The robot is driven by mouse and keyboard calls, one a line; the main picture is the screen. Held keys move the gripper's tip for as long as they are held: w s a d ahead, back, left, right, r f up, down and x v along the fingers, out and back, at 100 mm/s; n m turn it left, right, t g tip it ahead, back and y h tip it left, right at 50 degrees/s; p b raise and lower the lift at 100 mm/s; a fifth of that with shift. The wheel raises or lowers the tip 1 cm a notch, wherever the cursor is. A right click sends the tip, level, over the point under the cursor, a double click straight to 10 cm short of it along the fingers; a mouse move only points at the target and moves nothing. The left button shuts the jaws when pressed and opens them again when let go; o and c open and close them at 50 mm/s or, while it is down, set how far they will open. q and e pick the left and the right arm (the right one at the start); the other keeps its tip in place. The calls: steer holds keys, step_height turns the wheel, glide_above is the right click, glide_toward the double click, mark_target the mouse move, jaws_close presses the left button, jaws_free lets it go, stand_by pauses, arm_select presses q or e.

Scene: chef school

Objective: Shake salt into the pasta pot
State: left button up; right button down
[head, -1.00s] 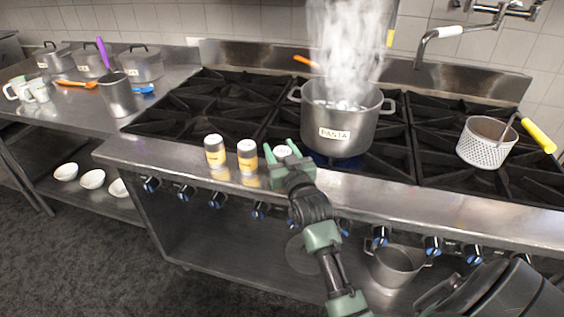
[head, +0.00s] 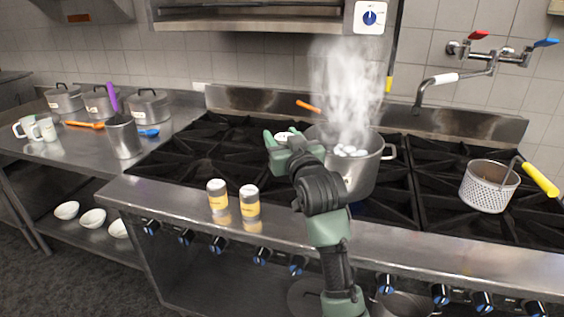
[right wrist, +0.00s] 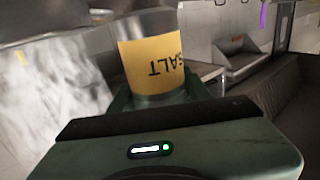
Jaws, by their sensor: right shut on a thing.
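The pasta pot (head: 362,175) stands on the stove, steaming, with pale round shapes at its top. My right gripper (head: 281,137) is at the pot's left rim, raised above the stove. It is shut on the salt shaker (head: 286,135), of which only the pale top shows in the head view. In the right wrist view the shaker (right wrist: 150,58) has a yellow label reading SALT, upside down in that picture. My arm hides the pot's left front. My left gripper is not in view.
Two more yellow-labelled shakers (head: 218,197) (head: 249,203) stand on the stove's front ledge. A perforated strainer (head: 488,186) with a yellow handle sits on the right burners. A tap (head: 452,77) reaches over the stove's back. Lidded pots (head: 148,106) stand on the left counter.

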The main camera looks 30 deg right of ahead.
step_height(320, 180, up, 4)
steer(key=shift+f+p, duration=0.25)
steer(key=shift+p, duration=0.2)
step_height(320, 180, up, 4)
steer(key=p, duration=0.4)
steer(key=shift+r+p, duration=0.25)
steer(key=shift+p, duration=0.1)
steer(key=shift+f, duration=0.1)
steer(key=shift+w, duration=0.1)
